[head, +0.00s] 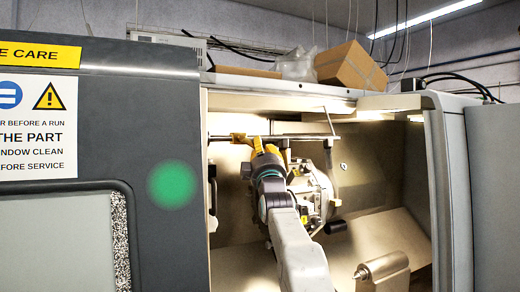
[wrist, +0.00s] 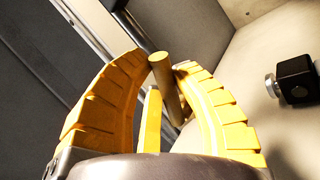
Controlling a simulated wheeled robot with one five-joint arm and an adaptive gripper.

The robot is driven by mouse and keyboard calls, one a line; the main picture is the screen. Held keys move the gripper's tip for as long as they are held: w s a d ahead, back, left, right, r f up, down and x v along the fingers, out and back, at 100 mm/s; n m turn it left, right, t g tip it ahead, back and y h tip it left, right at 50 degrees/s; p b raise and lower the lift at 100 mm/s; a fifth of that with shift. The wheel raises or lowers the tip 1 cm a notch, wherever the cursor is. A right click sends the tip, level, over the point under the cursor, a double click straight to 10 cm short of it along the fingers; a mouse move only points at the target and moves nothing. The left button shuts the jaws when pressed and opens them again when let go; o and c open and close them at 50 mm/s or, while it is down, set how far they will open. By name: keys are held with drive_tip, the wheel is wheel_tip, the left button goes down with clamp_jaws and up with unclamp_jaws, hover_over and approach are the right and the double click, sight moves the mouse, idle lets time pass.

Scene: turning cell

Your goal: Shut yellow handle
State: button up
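In the wrist view, the two yellow ribbed fingers of my gripper (wrist: 161,68) curve inward, with a dull yellow round bar (wrist: 166,84) between their tips. The bar fills most of the gap. I cannot tell whether both fingers press on it. A brighter yellow strip (wrist: 151,122) shows lower between the fingers, its far end hidden by my gripper's body. In the head view, my gripper (head: 262,147) is inside the open machine, close to a small yellow piece (head: 238,138) on its left. I cannot tell which of these yellow parts is the handle.
A thin horizontal rail (head: 310,137) crosses near my gripper. A round metal chuck-like unit (head: 312,185) is just right of my arm. A grey pointed cylinder (head: 384,270) stands lower right. The dark door panel (head: 150,110) is on the left; a black knob-like block (wrist: 296,79) is right.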

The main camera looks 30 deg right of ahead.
drive_tip(key=o, duration=0.5)
drive_tip(key=shift+s+f, duration=0.1)
drive_tip(key=shift+v, duration=5.85)
drive_tip(key=shift+o, duration=0.3)
